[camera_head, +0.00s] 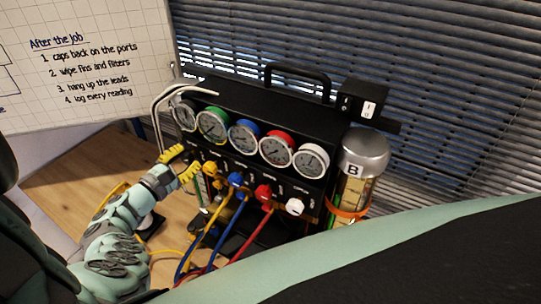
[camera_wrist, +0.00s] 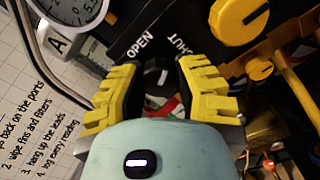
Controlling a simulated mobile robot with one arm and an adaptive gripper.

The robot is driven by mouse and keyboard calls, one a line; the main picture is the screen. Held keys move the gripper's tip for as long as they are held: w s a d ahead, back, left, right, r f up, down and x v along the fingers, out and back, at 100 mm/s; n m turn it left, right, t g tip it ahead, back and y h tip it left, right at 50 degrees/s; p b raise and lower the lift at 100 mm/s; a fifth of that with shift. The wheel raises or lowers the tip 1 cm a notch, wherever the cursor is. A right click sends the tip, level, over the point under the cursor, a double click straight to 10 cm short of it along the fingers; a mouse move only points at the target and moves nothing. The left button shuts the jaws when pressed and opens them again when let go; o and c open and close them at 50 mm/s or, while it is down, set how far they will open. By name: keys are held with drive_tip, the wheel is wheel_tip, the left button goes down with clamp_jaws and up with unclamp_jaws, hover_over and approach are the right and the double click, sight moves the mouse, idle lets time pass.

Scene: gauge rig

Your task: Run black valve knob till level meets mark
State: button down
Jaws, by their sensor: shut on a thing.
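My gripper (camera_head: 181,163) is at the left end of the gauge rig, and its yellow fingers also show in the wrist view (camera_wrist: 158,84). The fingers are shut on the black valve knob (camera_wrist: 156,74), one on each side, just below the words OPEN and SHUT. The knob has a pale line on it. A cylinder marked A (camera_wrist: 58,42) stands beside the knob in the wrist view; its level and mark cannot be made out. A cylinder marked B (camera_head: 352,190), with yellowish contents and an orange band (camera_head: 346,211), stands at the rig's right end.
The black rig (camera_head: 265,112) carries several round gauges. A yellow knob (camera_wrist: 243,18) is close to the right finger. Yellow, blue and red hoses (camera_head: 228,232) hang in front. Bent grey tubes (camera_head: 160,108) rise at the left. The wooden table (camera_head: 85,185) is largely bare at left.

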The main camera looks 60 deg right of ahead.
drive_tip(key=m+b, duration=0.3)
drive_tip(key=b, duration=0.1)
drive_tip(key=shift+f+m, duration=0.35)
drive_tip(key=shift+m, duration=0.05)
drive_tip(key=shift+r+m+b, duration=0.1)
drive_tip(key=shift+m+b, duration=0.6)
drive_tip(key=shift+b, duration=0.25)
drive_tip(key=shift+r, duration=0.15)
drive_tip(key=c, duration=0.6)
unclamp_jaws()
drive_tip(key=shift+r, duration=0.1)
drive_tip(key=shift+a, duration=0.1)
drive_tip(key=a, duration=1.1)
drive_tip(key=shift+s+a, duration=0.35)
drive_tip(key=shift+s, duration=0.1)
